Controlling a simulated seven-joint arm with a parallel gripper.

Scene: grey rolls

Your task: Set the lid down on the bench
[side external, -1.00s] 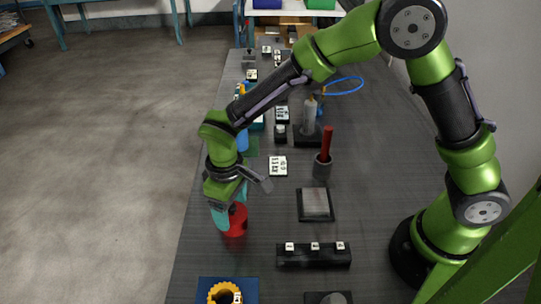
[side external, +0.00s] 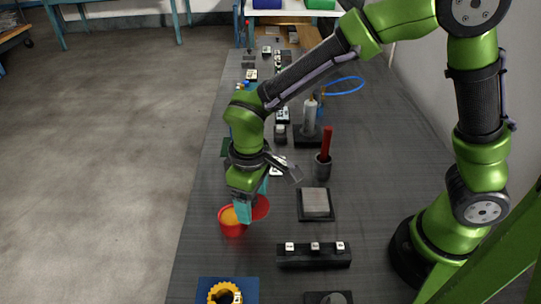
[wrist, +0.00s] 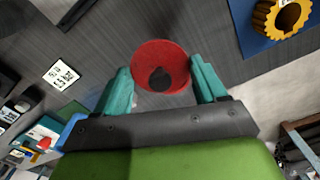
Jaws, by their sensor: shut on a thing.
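The red lid (side external: 262,209) is a round disc with a dark knob. In the wrist view the lid (wrist: 161,56) lies between the teal fingertips of my gripper (wrist: 162,82). In the side view my gripper (side external: 252,204) points down and is shut on the lid, partly hiding it. The lid is just right of the red pot (side external: 232,230), which is open and shows orange inside. Whether the lid touches the bench (side external: 225,265) or hangs above it, I cannot tell.
A black block with several labelled cubes (side external: 314,258) and a square grey plate (side external: 316,204) lie to the right. A dark cup holding a red stick (side external: 323,168) stands behind. A yellow ring (side external: 224,293) on a blue mat is at the front. Bare bench lies between them.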

